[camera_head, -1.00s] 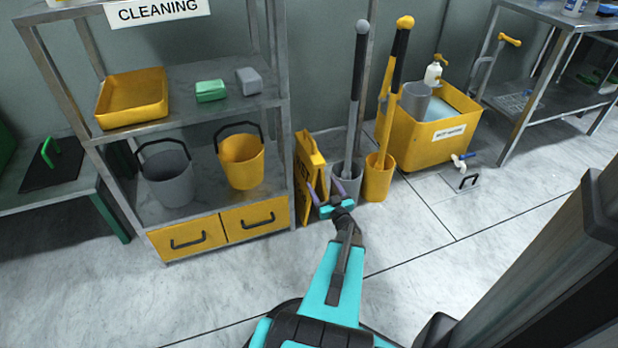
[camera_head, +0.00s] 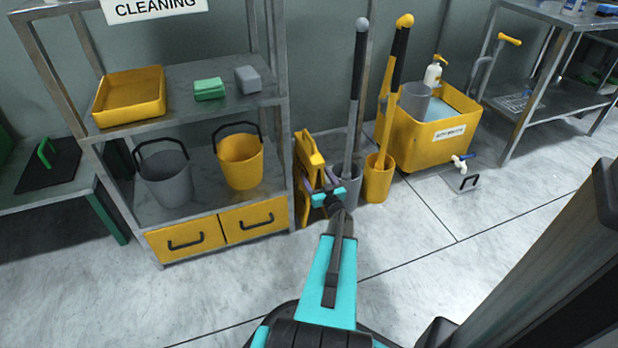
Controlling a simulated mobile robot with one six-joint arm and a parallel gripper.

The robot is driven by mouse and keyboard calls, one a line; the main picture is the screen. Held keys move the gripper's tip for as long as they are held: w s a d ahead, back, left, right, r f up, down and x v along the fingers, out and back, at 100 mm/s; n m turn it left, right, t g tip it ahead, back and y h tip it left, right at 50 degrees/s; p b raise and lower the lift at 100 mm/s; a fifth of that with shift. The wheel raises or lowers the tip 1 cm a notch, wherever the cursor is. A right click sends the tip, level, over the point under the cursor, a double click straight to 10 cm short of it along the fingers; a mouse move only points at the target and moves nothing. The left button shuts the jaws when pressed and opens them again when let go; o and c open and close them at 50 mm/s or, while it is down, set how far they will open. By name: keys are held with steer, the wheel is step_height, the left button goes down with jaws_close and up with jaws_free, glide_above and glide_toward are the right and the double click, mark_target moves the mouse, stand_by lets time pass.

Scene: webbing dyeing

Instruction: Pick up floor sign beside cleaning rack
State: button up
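The yellow floor sign (camera_head: 309,149) stands folded and upright on the floor, just right of the cleaning rack (camera_head: 289,130). My gripper (camera_head: 318,181) is at the sign's front, its purple fingers overlapping the sign's middle in the picture. The teal gripper body and the fingers hide part of the sign's lower right side. Whether the fingers touch the sign or close on it is too small to tell.
A grey bin (camera_head: 351,186) with a grey-handled tool stands close right of the sign. A yellow bin (camera_head: 378,180) with a yellow-handled tool is beside it. A yellow tub (camera_head: 432,146) stands further right. The floor in front (camera_head: 420,265) is clear.

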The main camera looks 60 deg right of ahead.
steer(key=b+x, duration=0.2)
steer(key=x, duration=0.3)
steer(key=shift+a+f, duration=0.15)
stand_by(0.4)
jaws_close()
